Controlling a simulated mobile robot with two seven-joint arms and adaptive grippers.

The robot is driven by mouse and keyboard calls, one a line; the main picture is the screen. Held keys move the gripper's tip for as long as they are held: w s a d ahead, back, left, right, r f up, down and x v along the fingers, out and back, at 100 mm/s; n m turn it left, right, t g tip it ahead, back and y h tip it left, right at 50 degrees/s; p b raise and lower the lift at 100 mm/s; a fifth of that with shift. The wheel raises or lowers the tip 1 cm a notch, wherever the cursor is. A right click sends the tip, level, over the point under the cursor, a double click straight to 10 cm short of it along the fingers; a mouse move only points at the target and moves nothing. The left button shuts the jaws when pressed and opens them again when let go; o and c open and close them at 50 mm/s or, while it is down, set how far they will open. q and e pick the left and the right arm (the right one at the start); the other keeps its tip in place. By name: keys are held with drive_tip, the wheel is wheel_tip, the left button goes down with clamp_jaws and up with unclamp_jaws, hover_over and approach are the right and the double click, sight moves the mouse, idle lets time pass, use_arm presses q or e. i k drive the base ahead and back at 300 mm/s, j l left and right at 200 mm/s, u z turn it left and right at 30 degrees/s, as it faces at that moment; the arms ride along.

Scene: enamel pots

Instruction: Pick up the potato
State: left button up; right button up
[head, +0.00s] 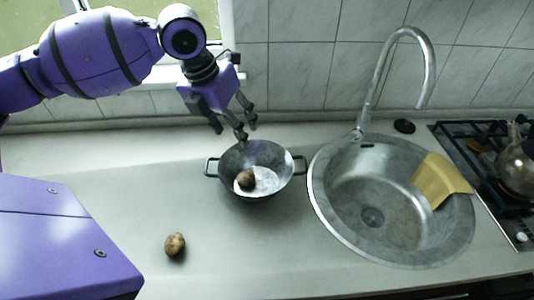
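One brown potato (175,244) lies on the bare worktop at the lower left of the head view. Another brown potato (246,179) lies inside a dark two-handled pot (278,184), left of the pot's middle. My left gripper (246,131) is above the back rim of the pot, pointing down. Its fingertips are a little apart, with nothing visible between them. It is clear of both potatoes. My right gripper is not in view.
A round steel sink (345,205) with a tall curved tap (376,80) is right of the pot. A yellow cloth (440,180) hangs over its right rim. A hob (480,160) with a metal kettle (517,165) is at the far right.

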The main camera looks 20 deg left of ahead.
sight(175, 244)
drive_tip(key=k, duration=1.5)
